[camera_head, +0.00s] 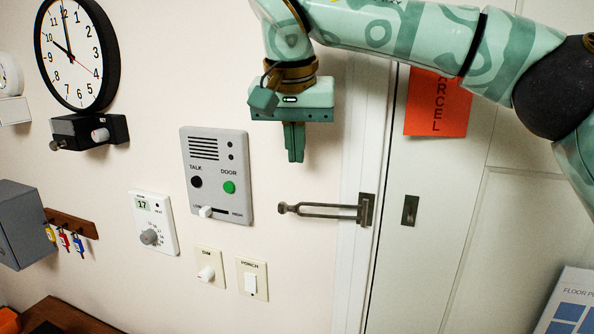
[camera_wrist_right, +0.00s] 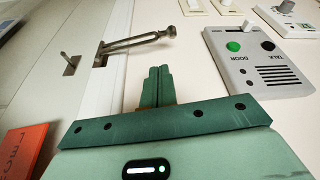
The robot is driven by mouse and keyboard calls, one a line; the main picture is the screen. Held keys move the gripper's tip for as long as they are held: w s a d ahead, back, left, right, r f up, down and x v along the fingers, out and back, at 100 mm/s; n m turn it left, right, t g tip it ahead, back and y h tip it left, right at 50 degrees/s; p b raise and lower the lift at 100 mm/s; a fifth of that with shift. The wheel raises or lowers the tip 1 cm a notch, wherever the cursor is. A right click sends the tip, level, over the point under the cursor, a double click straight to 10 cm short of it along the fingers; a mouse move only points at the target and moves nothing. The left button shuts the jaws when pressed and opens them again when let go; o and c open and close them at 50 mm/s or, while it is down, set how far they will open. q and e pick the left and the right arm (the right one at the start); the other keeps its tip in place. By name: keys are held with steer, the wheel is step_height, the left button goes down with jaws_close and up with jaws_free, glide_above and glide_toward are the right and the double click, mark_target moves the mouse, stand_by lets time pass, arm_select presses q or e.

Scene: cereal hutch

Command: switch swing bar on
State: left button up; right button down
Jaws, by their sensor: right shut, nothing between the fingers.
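The swing bar (camera_head: 325,210) is a dark metal loop with a knob at its left end, hinged on a plate on the door frame. It points left along the wall, away from the door, and also shows in the right wrist view (camera_wrist_right: 140,41). A small metal catch plate (camera_head: 410,209) sits on the white door (camera_head: 455,190); it shows in the wrist view too (camera_wrist_right: 70,64). My right gripper (camera_head: 294,158) is shut and empty, fingers pointing down, above the bar and apart from it; its fingertips show in the wrist view (camera_wrist_right: 159,70). My left gripper is not in view.
A grey intercom panel (camera_head: 230,155) with a green button is on the wall left of the bar. A thermostat (camera_head: 153,222), a dimmer (camera_head: 210,267) and a switch (camera_head: 252,279) are lower left. An orange parcel note (camera_head: 437,103) hangs on the door behind my right arm.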

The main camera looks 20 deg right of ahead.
mark_target(322, 211)
steer(key=x, duration=0.9)
steer(key=shift+f, duration=0.15)
